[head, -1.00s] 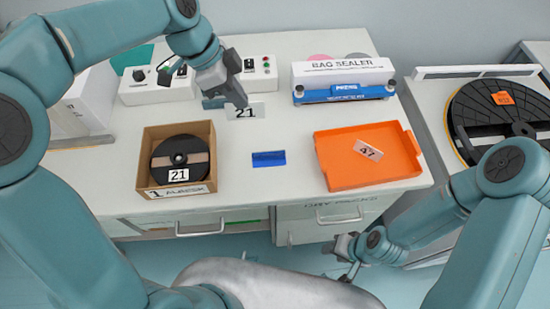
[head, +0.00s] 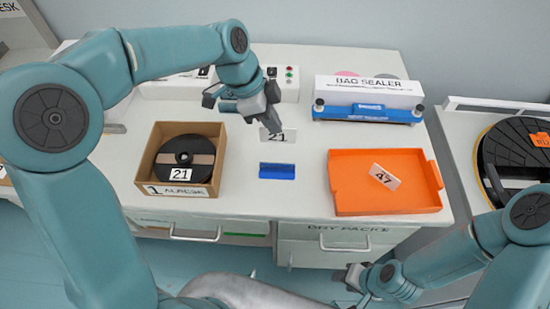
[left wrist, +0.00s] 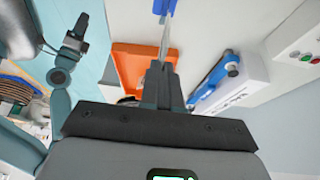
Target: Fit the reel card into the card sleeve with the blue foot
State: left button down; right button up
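The reel card (head: 287,139), white with a black 21, is between the fingers of my left gripper (head: 274,130), which is shut on it. It hangs just behind the card sleeve's blue foot (head: 277,171), apart from it in the head view. In the left wrist view the card (left wrist: 166,42) shows nearly edge-on beyond the fingers (left wrist: 163,85), with the blue foot (left wrist: 163,6) at the top edge. Whether they touch is unclear there. My right gripper (head: 354,278) is low by the desk front, away from the card; its finger opening is unclear.
A cardboard box (head: 204,190) holds a black reel (head: 185,150) labelled 21. An orange tray (head: 345,200) with a card marked 47 (head: 385,177) stands right of the foot. A blue and white bag sealer (head: 367,100) is behind. Bare desk surrounds the foot.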

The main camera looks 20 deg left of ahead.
pick_arm(q)
notch_tip(320, 180, down, 13)
jog(key=shift+a+f+p, duration=0.1)
jog(key=shift+f+p, duration=0.05)
jog(key=shift+p, duration=0.2)
jog(key=c, duration=1.8)
grip_release()
jog(key=shift+f+b, duration=0.15)
jog(key=shift+b, duration=0.15)
jog(key=o, duration=0.4)
